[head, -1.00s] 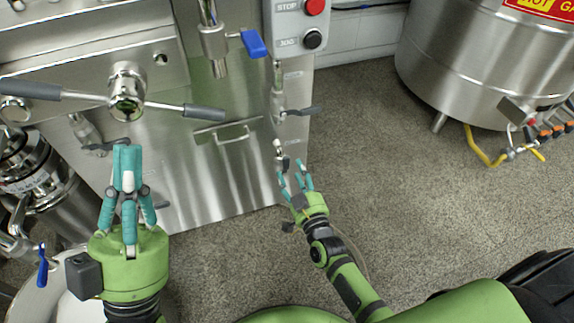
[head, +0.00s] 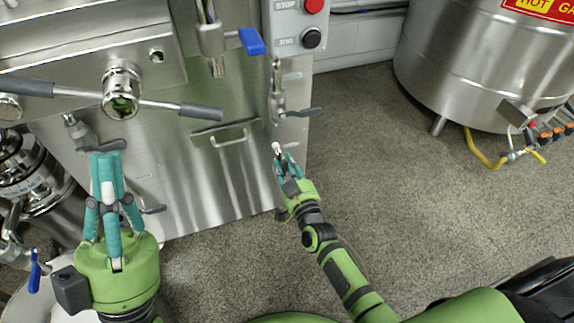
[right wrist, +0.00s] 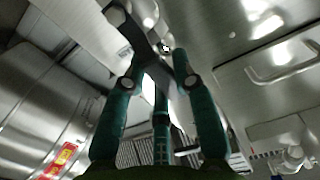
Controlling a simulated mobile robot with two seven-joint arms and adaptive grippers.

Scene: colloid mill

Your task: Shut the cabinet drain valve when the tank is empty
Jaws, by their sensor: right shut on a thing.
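The steel cabinet (head: 170,180) fills the left of the head view. A small valve (head: 276,148) with a pale end sits low on its right edge. My right gripper (head: 286,165) is at this valve, with its teal fingers closed around its handle. The right wrist view shows the dark handle (right wrist: 150,68) between the fingers, partly hidden by them. My left gripper (head: 106,158) is raised in front of the cabinet's left part, fingers together and empty. The inside of the tank cannot be seen.
Another valve with a grey lever (head: 297,112) is above the held one. A blue-handled valve (head: 251,41) and a button box (head: 298,25) are higher up. A round steel vessel (head: 480,65) stands at the right. The speckled floor (head: 420,210) between is clear.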

